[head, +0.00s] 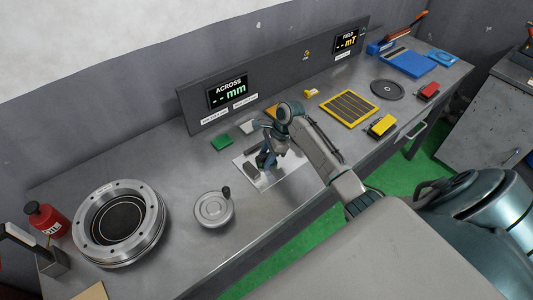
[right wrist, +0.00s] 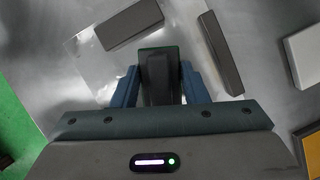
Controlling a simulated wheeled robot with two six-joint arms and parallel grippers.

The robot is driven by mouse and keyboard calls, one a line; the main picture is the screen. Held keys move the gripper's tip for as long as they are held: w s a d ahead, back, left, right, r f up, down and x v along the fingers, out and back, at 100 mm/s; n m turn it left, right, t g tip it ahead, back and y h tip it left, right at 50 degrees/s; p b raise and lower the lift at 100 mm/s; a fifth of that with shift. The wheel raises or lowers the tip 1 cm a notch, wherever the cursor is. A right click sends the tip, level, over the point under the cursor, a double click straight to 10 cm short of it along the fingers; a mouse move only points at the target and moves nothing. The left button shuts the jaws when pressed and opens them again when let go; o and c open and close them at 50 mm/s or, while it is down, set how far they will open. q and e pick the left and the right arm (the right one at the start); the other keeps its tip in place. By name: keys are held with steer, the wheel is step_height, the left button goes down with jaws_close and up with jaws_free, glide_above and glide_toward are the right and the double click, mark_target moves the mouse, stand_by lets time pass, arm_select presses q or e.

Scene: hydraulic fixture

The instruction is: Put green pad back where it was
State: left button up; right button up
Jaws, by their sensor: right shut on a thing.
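My right gripper (head: 266,160) is low over a pale plate (head: 287,179) on the bench. In the right wrist view its blue fingers (right wrist: 160,78) are shut on a dark block with a thin green edge (right wrist: 160,52). I cannot tell whether this is the green pad or whether it touches the plate. Grey bars (right wrist: 130,25) and (right wrist: 221,50) lie on either side of the held block. My left gripper is not in view.
A white block (right wrist: 303,54) and an orange block (right wrist: 312,150) lie near the gripper. A handwheel (head: 214,209) and a large metal ring (head: 92,205) stand to the left. A yellow grid tray (head: 348,107) lies right. Bare bench lies between handwheel and green block.

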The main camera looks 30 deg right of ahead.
steer(key=o, duration=1)
steer(key=shift+f, duration=0.1)
steer(key=shift+o, duration=0.2)
steer(key=b+v, duration=0.3)
steer(key=v, duration=0.9)
